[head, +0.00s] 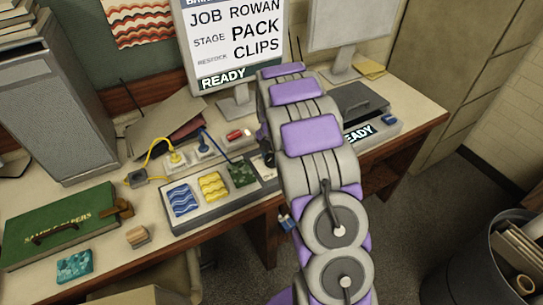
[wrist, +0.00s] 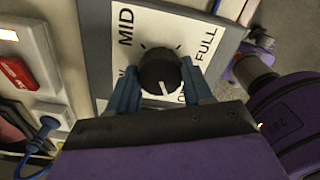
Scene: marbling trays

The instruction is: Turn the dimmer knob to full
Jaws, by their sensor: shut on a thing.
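The dimmer knob (wrist: 160,72) is round and black with a white pointer line. It sits on a white plate (wrist: 172,22) with a grey border. The plate reads MID at the upper left and FULL at the right; other lettering beside the knob is partly hidden. In the wrist view the pointer line is on the knob's lower side, away from both words. My gripper (wrist: 161,88) has one blue finger on each side of the knob and is shut on it. In the head view my arm covers most of this spot.
A red switch (wrist: 18,72) and a blue plug (wrist: 48,122) are left of the plate. In the head view, a tray (head: 213,212) of marbled samples, a green case (head: 60,222) and a monitor (head: 236,45) stand on the desk. A bin (head: 480,262) is at the right.

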